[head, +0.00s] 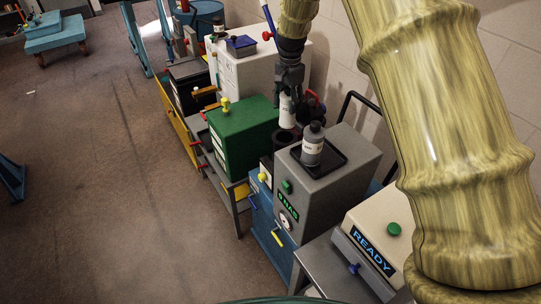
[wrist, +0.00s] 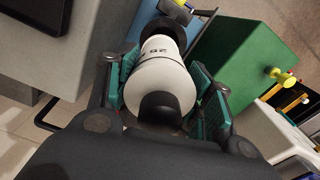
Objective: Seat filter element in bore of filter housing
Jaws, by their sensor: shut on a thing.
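The filter element is a white cylinder (head: 287,113) with a dark near end and printed marks, which also shows in the wrist view (wrist: 162,72). My gripper (head: 288,95) is shut on it from above; in the wrist view its teal-padded fingers (wrist: 162,92) press both sides. A dark round cup (head: 283,138), which looks like the filter housing, stands just below the element. In the wrist view a dark ring (wrist: 163,27) lies at the element's far end; I cannot tell whether it is an end cap or the housing rim. The bore is hidden.
A grey machine (head: 342,165) with a bottle (head: 313,145) on its black tray stands close to the right of the cup. A green box (head: 240,135) stands close to the left. A cream READY box (head: 375,235) is at the front right. The floor at left is mostly clear.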

